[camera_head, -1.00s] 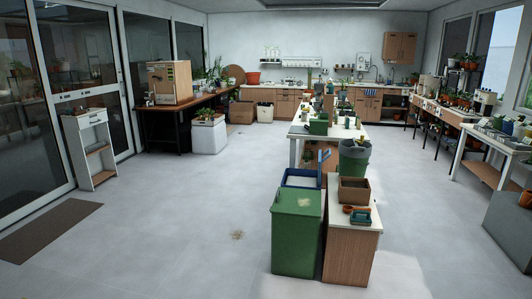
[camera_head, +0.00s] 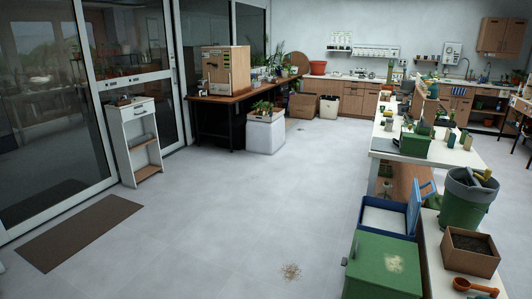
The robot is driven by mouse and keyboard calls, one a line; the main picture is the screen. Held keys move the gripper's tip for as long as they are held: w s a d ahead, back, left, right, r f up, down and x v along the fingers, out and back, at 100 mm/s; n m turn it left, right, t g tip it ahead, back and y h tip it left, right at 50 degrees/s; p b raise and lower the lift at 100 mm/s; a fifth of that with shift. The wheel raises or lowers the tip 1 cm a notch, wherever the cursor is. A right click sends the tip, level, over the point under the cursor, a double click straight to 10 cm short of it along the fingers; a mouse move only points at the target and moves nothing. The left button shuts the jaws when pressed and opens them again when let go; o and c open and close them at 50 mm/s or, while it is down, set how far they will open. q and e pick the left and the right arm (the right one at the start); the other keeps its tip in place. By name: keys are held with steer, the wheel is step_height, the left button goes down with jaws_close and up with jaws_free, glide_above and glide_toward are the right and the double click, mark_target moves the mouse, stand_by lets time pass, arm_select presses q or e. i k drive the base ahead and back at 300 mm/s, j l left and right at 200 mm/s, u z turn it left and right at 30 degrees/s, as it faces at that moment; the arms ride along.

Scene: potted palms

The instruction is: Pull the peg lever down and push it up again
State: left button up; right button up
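I cannot make out a peg lever for certain at this distance. A wooden box-shaped cabinet (camera_head: 226,70) stands on a dark-legged table (camera_head: 254,88) at the back left, by the glass wall. It has small dark and light details on its front and a small part sticking out low on its left side. These are too small to identify. Neither of my grippers shows in the head view.
Clear floor (camera_head: 230,210) stretches from me to the table. A white shelf stand (camera_head: 141,140) and a brown mat (camera_head: 80,232) lie left. A white bin (camera_head: 265,133) stands by the table.

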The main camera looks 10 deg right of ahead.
mark_target(403, 111)
steer(key=i+j, duration=0.15)
steer(key=i, duration=0.65)
steer(key=i+j, duration=0.15)
steer(key=i, duration=0.7)
steer(key=i+j, duration=0.1)
steer(key=i, duration=0.7)
